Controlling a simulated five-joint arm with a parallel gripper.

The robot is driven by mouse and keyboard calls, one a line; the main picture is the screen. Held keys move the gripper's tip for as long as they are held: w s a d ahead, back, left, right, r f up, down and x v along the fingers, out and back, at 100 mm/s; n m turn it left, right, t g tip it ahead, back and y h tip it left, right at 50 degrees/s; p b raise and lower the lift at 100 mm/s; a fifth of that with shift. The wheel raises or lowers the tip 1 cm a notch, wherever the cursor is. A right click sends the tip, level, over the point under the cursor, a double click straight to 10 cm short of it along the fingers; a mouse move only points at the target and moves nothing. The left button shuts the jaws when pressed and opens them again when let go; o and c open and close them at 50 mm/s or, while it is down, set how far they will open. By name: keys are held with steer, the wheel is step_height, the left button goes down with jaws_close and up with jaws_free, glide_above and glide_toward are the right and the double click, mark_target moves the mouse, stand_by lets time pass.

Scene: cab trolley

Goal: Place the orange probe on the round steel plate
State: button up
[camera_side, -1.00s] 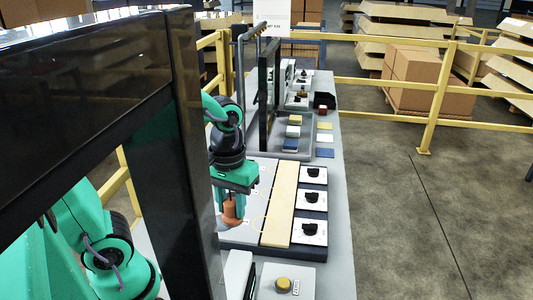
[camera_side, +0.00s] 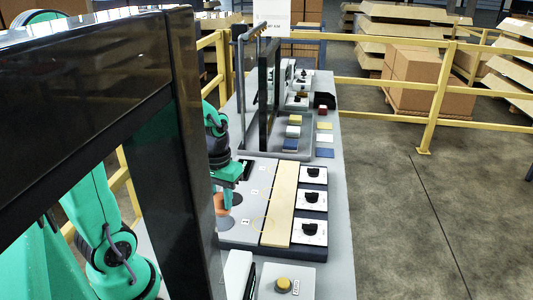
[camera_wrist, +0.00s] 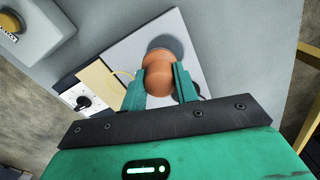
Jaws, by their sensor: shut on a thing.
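My gripper (camera_wrist: 160,84) is shut on the orange probe (camera_wrist: 158,68), with one green finger on each side of it. In the side view my gripper (camera_side: 228,178) and the probe (camera_side: 221,204) are at the left of the pale board, partly behind the dark post. A round grey plate (camera_side: 226,223) lies just below the probe in that view. In the wrist view a grey disc (camera_wrist: 172,42) shows past the probe's far end, partly covered by it. A second grey disc (camera_side: 237,198) is just right of the probe. I cannot tell whether the probe touches either disc.
A wooden strip (camera_side: 279,205) and several black knobs on white plates (camera_side: 313,202) stand right of the board. A yellow button box (camera_side: 284,284) is in front. A dark post (camera_side: 170,150) blocks the left side. A tray (camera_side: 270,140) with coloured blocks lies behind.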

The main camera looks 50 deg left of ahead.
mark_target(221, 208)
steer(key=shift+w+a+f, duration=0.1)
steer(key=shift+a+f, duration=0.2)
steer(key=shift+a, duration=0.25)
steer(key=shift+f, duration=2)
steer(key=shift+f, duration=0.1)
steer(key=o, duration=1)
steer(key=shift+o, duration=0.2)
step_height(221, 208, up, 12)
steer(key=shift+r, duration=0.15)
steer(key=shift+d, duration=0.15)
